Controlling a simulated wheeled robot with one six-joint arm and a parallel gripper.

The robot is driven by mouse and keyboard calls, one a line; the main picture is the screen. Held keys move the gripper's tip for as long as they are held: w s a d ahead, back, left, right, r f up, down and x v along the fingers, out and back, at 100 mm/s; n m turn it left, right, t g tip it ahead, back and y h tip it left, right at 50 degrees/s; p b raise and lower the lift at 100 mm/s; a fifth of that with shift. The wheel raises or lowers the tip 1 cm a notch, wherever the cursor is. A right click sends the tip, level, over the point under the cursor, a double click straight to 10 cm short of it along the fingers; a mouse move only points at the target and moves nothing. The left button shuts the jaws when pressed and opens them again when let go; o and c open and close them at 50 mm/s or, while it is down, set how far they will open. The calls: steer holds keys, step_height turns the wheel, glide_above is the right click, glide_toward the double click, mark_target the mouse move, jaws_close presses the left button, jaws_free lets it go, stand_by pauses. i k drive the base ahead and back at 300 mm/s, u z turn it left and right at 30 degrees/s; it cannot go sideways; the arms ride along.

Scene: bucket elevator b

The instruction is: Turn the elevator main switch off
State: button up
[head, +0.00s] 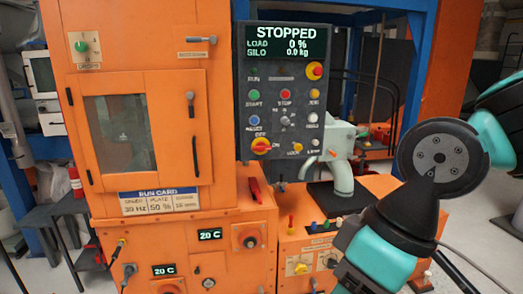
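The control panel (283,95) is a dark upright board whose screen (287,41) reads STOPPED, load 0 % and silo 0.0 kg. At its lower left is a red and yellow rotary switch (261,146), which looks like the main switch. A small OFF label shows above it and what looks like ON to its right. Its red handle lies roughly level, towards the ON side. My gripper is not in view. My arm shows at the right and lower right, apart from the panel in the picture, and does not cover the switch.
A red and yellow emergency button (314,71) and several coloured buttons share the panel. A pale green machine part (342,175) stands right of the switch. The orange cabinet (140,110) is on the left. A lower orange box (298,256) juts forward below.

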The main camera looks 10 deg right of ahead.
mark_target(260, 146)
steer(key=u, duration=0.5)
steer(key=k, duration=0.55)
steer(key=u, duration=1.15)
steer(key=i, duration=1.2)
steer(key=z, duration=1)
steer(key=i, duration=0.65)
steer(key=z, duration=0.7)
